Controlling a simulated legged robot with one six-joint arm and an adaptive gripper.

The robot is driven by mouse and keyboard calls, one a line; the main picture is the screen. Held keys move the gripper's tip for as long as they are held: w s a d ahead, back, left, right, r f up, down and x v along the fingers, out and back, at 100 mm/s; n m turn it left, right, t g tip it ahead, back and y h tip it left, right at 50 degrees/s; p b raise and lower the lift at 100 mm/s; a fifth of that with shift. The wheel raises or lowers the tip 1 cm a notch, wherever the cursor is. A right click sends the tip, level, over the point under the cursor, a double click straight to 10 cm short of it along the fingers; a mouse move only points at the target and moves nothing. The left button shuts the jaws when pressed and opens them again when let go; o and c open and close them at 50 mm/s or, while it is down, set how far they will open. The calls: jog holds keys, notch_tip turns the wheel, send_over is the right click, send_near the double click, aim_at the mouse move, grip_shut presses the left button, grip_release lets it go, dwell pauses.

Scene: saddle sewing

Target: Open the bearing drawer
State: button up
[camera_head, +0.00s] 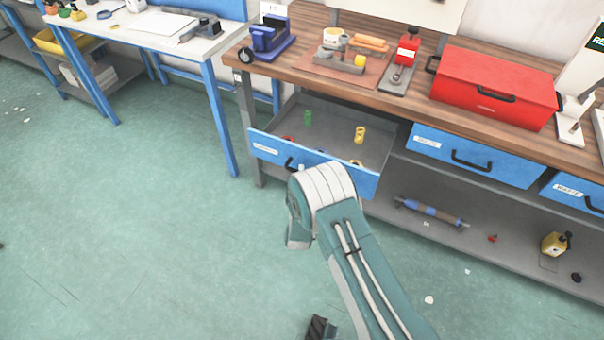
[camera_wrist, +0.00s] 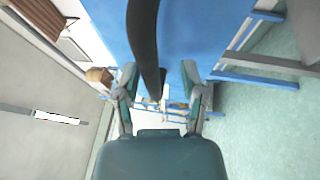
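The left blue drawer (camera_head: 345,178) under the wooden bench is pulled out, its grey inside showing. It holds a green cylinder (camera_head: 308,118), a yellow spool-like part (camera_head: 359,134) and a few small rings partly hidden by the front. Its label is too small to read. The dark handle (camera_head: 290,164) is partly hidden behind my arm. In the wrist view my gripper (camera_wrist: 159,82) has its two fingers apart, with the dark curved handle (camera_wrist: 144,40) running between them and gaps visible on both sides. The head view hides the fingers behind my arm.
Two other blue drawers, the middle one (camera_head: 475,155) and the right one (camera_head: 575,190), are shut. A red toolbox (camera_head: 495,88) sits on the bench (camera_head: 400,108). A lower shelf (camera_head: 480,240) carries a roller.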

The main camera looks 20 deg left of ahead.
jog(key=shift+r, duration=0.15)
jog(key=shift+s+d, duration=0.1)
jog(key=shift+s, duration=0.05)
jog(key=v, duration=1.1)
jog(key=shift+s, duration=0.35)
